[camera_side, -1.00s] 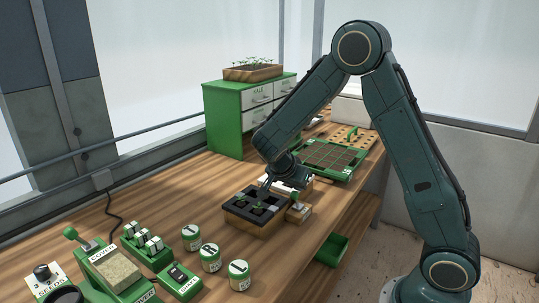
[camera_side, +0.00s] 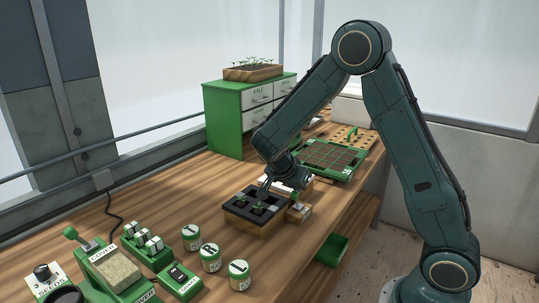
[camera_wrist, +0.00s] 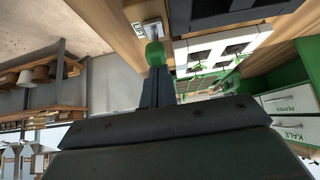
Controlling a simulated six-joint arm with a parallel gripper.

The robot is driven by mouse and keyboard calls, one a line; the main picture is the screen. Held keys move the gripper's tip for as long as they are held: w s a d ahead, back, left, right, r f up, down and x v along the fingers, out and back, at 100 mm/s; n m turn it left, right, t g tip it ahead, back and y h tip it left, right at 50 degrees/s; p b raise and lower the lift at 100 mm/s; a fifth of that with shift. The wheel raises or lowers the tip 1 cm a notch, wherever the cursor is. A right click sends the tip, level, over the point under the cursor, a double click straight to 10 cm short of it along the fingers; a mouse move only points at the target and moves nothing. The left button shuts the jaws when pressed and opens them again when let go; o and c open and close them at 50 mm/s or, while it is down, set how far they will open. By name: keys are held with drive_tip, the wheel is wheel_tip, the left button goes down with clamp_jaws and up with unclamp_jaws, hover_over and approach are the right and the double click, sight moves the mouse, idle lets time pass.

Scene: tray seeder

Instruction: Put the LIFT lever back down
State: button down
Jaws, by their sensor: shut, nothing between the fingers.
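The LIFT lever shows in the wrist view as a green knob (camera_wrist: 156,53) beside a small wooden block with a pale labelled plate (camera_wrist: 147,29). In the side view this small block (camera_side: 299,213) sits at the right of the black seedling tray unit, near the bench's front edge. My gripper (camera_wrist: 157,72) is shut and empty, its fingertips right at the knob in the wrist view. I cannot tell whether they touch it. In the side view my gripper (camera_side: 270,183) points down over the tray unit, and the lever's angle is too small to read.
The black tray (camera_side: 258,196) with small seedlings is close by my gripper. A green seed tray (camera_side: 332,158) stands behind.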

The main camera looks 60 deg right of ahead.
drive_tip(key=d+r, duration=0.2)
drive_tip(key=d, duration=0.2)
drive_tip(key=a+f+v, duration=0.1)
drive_tip(key=v, duration=0.9)
drive_tip(key=shift+a+r, duration=0.1)
drive_tip(key=s+a+r+n+t+y, duration=0.2)
drive_tip(key=s+a+n, duration=0.4)
drive_tip(key=s+n, duration=0.3)
drive_tip(key=s+a+r+n+t+y, duration=0.3)
drive_tip(key=s+a+r+n+y, duration=0.2)
drive_tip(key=s+a+n, duration=0.2)
drive_tip(key=shift+s+n+t+y, duration=0.35)
drive_tip(key=shift+s+n, duration=0.65)
drive_tip(key=shift+s, duration=1.35)
